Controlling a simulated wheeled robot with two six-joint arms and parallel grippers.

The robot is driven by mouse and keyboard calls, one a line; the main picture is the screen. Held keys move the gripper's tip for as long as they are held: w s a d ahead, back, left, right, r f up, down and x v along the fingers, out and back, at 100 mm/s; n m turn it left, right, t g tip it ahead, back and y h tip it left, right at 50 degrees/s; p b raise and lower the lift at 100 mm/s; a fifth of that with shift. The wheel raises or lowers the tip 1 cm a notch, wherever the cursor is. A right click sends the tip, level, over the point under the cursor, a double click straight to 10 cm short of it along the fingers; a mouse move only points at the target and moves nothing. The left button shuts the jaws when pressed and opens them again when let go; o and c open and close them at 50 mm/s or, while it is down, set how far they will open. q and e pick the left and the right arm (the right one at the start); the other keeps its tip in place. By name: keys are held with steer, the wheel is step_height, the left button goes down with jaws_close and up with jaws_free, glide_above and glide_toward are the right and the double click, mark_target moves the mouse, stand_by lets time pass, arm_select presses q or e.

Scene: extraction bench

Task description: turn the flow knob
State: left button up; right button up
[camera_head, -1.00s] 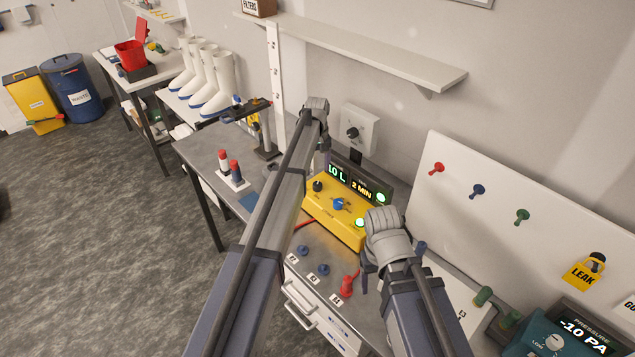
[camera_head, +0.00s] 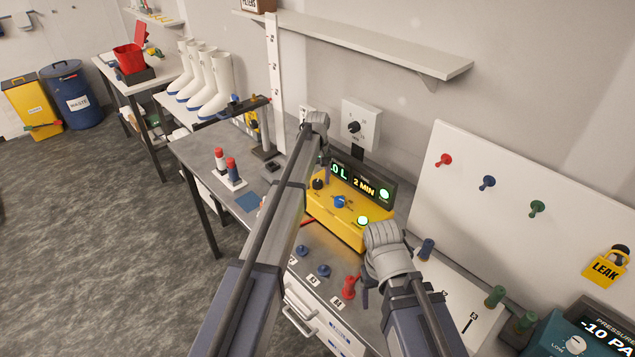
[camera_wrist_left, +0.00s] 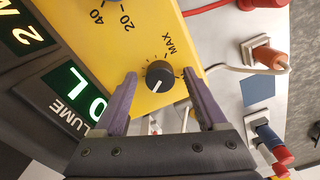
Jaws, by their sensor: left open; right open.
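The yellow pump box (camera_head: 350,222) stands on the bench and carries a black knob (camera_head: 318,184) at its left, a blue knob and a lit green button. In the left wrist view the black knob (camera_wrist_left: 160,76) has a white pointer line, with a MAX label beside it. My left gripper (camera_wrist_left: 162,92) is open; its fingers lie on either side of the knob with gaps, not clamped on it. In the head view my left gripper (camera_head: 324,168) is just above the knob. My right gripper (camera_head: 368,292) is open at the box's front right, its fingers partly hidden.
A display (camera_head: 362,183) stands behind the box, reading "2 MIN". A red-and-blue plug stand (camera_head: 232,182) is to the left. Small blue knobs and a red valve (camera_head: 349,288) line the front edge. A white pegboard (camera_head: 510,215) is at right.

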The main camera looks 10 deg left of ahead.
arm_select(q)
jaws_close()
stand_by(0.4)
steer(key=shift+m, duration=2.9)
jaws_free()
